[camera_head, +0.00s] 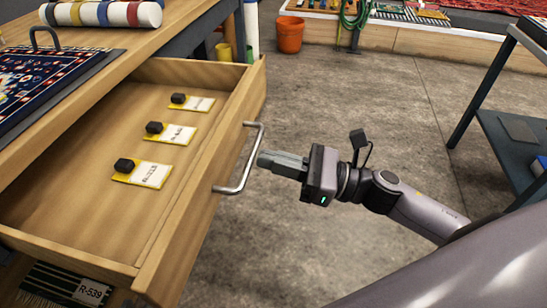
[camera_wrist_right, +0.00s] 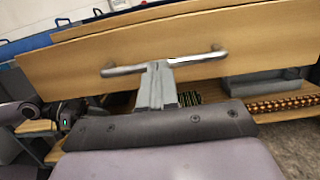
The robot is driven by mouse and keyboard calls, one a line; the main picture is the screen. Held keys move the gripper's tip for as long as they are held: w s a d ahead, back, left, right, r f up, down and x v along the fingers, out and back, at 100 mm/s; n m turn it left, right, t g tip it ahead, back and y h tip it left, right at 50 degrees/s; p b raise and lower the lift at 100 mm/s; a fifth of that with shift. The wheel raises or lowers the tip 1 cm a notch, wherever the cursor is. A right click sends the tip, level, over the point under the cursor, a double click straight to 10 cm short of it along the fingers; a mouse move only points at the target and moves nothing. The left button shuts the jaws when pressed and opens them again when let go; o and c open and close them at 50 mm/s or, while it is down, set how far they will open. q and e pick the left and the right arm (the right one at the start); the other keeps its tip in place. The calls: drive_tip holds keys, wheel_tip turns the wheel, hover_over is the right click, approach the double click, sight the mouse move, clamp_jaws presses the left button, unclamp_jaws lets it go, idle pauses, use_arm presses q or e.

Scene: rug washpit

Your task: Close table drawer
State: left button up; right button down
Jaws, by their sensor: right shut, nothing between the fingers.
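The table drawer (camera_head: 190,205) is pulled out from the wooden table, its open top showing in the head view. Its metal bar handle (camera_head: 244,165) is on the front panel. My right gripper (camera_head: 262,160) is shut and empty, its fingertips just in front of the handle. In the right wrist view, the shut fingers (camera_wrist_right: 157,68) overlap the handle bar (camera_wrist_right: 195,60) in front of the drawer front (camera_wrist_right: 90,50); I cannot tell whether they touch it. My left gripper is outside the head view; a dark part with a green light (camera_wrist_right: 68,120) at left in the wrist view seems to be it, fingers unclear.
Inside the drawer lie several yellow-edged labelled cards with black blocks (camera_head: 150,173). The table top (camera_head: 110,42) holds a patterned rug piece and a striped roll. An orange bucket (camera_head: 289,36) stands at the back. A dark shelf (camera_head: 510,140) is at right. The floor between is clear.

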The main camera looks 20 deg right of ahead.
use_arm(q)
drive_tip(key=shift+s+f, duration=0.1)
drive_tip(key=shift+f, duration=0.1)
use_arm(e)
drive_tip(key=shift+w+a, duration=0.1)
drive_tip(key=shift+a, duration=0.1)
